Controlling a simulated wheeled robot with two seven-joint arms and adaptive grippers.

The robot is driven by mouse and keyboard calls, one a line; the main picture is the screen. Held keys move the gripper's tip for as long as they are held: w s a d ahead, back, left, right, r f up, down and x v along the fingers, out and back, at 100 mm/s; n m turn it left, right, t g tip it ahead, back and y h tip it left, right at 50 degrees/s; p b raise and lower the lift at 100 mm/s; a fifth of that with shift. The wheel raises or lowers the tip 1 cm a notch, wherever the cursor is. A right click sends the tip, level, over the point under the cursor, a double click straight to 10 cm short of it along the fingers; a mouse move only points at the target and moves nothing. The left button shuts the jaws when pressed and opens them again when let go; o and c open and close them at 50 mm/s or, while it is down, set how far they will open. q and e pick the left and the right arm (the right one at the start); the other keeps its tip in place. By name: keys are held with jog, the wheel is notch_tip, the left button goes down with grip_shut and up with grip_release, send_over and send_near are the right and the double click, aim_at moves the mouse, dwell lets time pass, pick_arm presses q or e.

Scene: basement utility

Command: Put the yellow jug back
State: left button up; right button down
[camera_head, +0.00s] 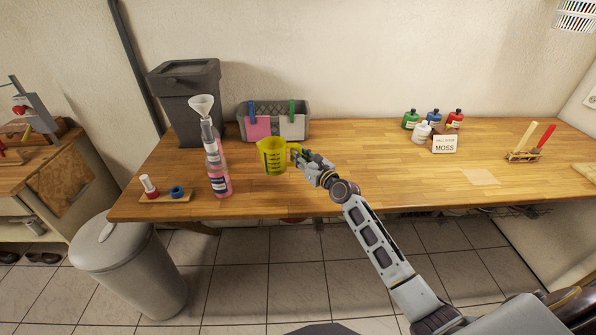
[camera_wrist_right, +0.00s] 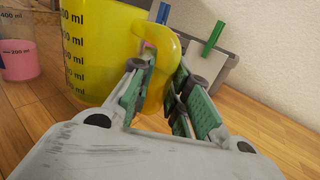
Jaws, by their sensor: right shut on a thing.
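The yellow jug (camera_head: 272,159) is a translucent measuring jug with dark markings. It is upright at the wooden worktop, left of centre in the head view, with its handle to the right. My right gripper (camera_head: 299,157) is shut on the handle from the right. In the right wrist view the jug (camera_wrist_right: 98,50) fills the upper left, and the green-padded fingers of the gripper (camera_wrist_right: 160,92) are on either side of its handle. I cannot tell whether the jug's base touches the worktop. My left gripper is not in view.
A pink bottle (camera_head: 218,172) with a white funnel (camera_head: 202,104) stands left of the jug. A grey basket (camera_head: 274,112) with cloths is behind it. Small bottles (camera_head: 411,119) and a MOSS card (camera_head: 445,144) stand further right.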

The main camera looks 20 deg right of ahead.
jog(key=shift+f, duration=0.8)
jog(key=shift+f+b, duration=1)
jog(key=shift+f, duration=0.9)
jog(key=shift+f, duration=0.1)
jog(key=c, duration=1.4)
grip_release()
jog(key=shift+o, duration=0.2)
jog(key=shift+s, duration=0.15)
